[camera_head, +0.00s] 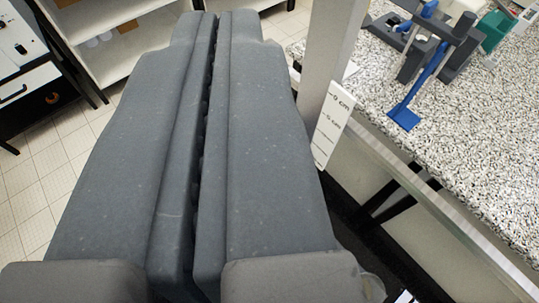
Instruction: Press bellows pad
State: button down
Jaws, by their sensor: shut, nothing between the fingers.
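My gripper (214,16) fills the left and middle of the view, its two long grey fingers side by side with only a narrow dark seam between them. It is shut and empty. A flat blue pad (404,118) on a slanting blue arm shows at the upper right, beside a dark grey device (440,50) on the speckled bench. I cannot tell whether this is the bellows pad. My fingertips are well to the left of the pad and apart from it. The device's top is cut off by the picture edge.
The speckled bench top (478,145) has bare room below the device. A pale upright post (335,45) with a white centimetre scale (331,128) stands between my gripper and the bench. White shelves (150,48) and a black-and-white cabinet (28,90) stand at the upper left on the tiled floor.

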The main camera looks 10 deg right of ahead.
jog(key=shift+a, duration=0.3)
jog(key=w+a+f+n+g+h+p, duration=0.1)
jog(key=w+f+n+g+h, duration=0.2)
jog(key=f, duration=0.7)
jog(key=w+a+f+n+g+h, duration=0.1)
jog(key=w+a+f+n+g, duration=0.2)
jog(key=f, duration=0.7)
jog(key=w+f+n+g+h+p, duration=0.1)
jog(key=w+f+n+g+h, duration=0.3)
jog(key=f, duration=0.7)
jog(key=s+a+f+n+t+h+p, duration=0.1)
jog(key=a+f+n+t+h, duration=0.4)
jog(key=f+n, duration=0.5)
jog(key=a+n+h+p, duration=0.1)
jog(key=a+n, duration=0.1)
jog(key=n, duration=0.3)
jog(key=shift+s+h, duration=0.3)
jog(key=shift+h, duration=0.1)
jog(key=b+x, duration=0.1)
jog(key=x, duration=1.3)
jog(key=shift+b, duration=0.3)
